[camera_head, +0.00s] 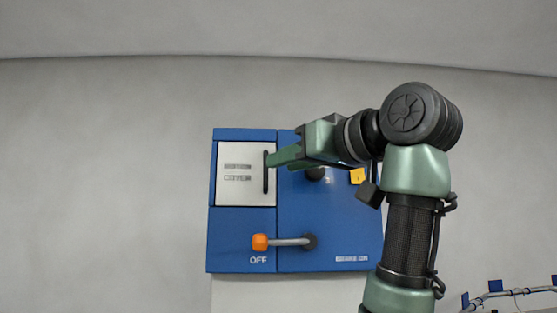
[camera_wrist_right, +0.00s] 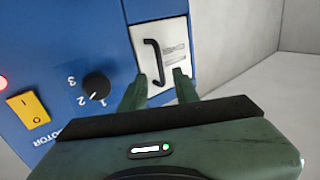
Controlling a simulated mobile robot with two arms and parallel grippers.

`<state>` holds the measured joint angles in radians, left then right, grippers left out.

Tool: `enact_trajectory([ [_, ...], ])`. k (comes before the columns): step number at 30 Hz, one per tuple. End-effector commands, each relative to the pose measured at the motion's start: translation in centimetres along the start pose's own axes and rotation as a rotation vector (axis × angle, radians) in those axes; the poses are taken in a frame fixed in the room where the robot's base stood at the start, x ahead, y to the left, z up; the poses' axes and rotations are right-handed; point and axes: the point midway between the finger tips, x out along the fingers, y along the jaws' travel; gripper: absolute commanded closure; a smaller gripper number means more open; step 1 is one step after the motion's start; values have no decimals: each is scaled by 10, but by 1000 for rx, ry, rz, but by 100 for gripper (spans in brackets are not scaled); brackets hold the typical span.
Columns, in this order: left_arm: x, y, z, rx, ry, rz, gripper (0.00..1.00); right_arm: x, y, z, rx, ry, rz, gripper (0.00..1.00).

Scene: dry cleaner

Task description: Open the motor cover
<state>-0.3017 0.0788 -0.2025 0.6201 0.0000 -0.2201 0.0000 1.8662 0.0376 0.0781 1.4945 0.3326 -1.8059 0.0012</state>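The motor cover (camera_head: 232,188) is a light grey panel with printed text in the upper left of a blue cabinet, and it looks closed. Its dark vertical handle (camera_head: 266,172) is on the panel's right side. In the right wrist view the cover (camera_wrist_right: 170,50) and handle (camera_wrist_right: 154,62) show just beyond the fingers. My right gripper (camera_head: 272,160) is in front of the handle in the head view. In the wrist view my right gripper (camera_wrist_right: 160,83) is open, with its fingertips apart near one end of the handle; contact cannot be told. My left gripper is not in view.
The blue cabinet (camera_head: 330,225) carries an orange-tipped lever (camera_head: 285,242) by an OFF label. A black dial (camera_wrist_right: 96,86), a yellow switch (camera_wrist_right: 28,115) and a red light (camera_wrist_right: 2,82) sit on its face. A rail (camera_head: 515,292) is at lower right.

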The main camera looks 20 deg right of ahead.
Motion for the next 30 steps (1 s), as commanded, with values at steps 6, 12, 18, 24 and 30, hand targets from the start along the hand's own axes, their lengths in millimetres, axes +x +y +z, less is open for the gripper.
enact_trajectory([
  [6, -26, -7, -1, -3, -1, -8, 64, 36, 0, -4, 1, -5, 0, 70],
  [12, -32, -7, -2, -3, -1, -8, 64, 50, 1, -1, 0, -2, 1, 70],
  [18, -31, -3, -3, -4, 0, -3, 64, 51, 1, 0, 0, -1, 2, 70],
  [24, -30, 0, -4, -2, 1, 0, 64, 51, 1, 0, 0, -2, 2, 100],
  [30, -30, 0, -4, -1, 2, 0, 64, 51, 1, 0, 0, -2, 2, 100],
])
